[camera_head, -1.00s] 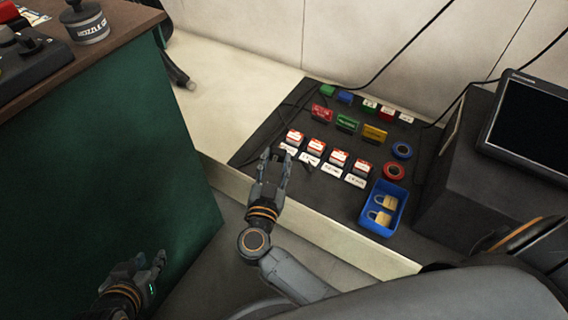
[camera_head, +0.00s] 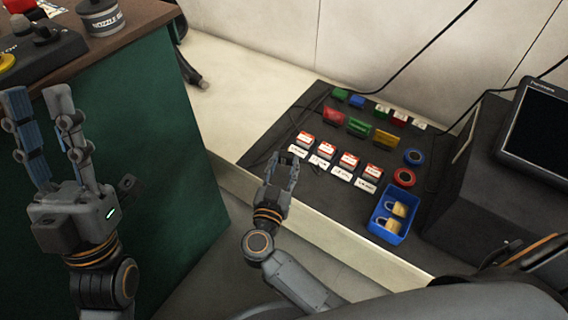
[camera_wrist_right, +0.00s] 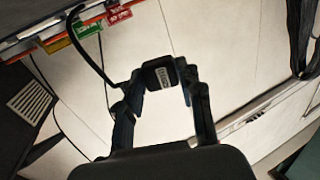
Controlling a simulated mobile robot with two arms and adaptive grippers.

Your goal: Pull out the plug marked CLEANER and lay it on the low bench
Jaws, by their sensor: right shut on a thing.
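My right gripper (camera_head: 284,164) is at the front edge of the dark mat, by the left end of the row of red-and-white blocks (camera_head: 304,140). In the right wrist view it is shut on a black plug (camera_wrist_right: 160,73) with a small label, too small to read for sure. A black cable runs from the plug up to the left. The plug is hard to make out in the head view. My left gripper (camera_head: 38,98) is raised at the left in front of the green cabinet, open and empty. The low bench (camera_head: 222,112) is cream; its bare left part shows.
The dark mat (camera_head: 262,146) bears several coloured blocks, white tags (camera_head: 341,172), tape rolls (camera_head: 404,177) and a blue tray (camera_head: 376,222) with padlocks. A monitor (camera_head: 535,125) stands at right. The green cabinet (camera_head: 165,165) stands at left. A black cable end (camera_head: 192,75) lies on the bench.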

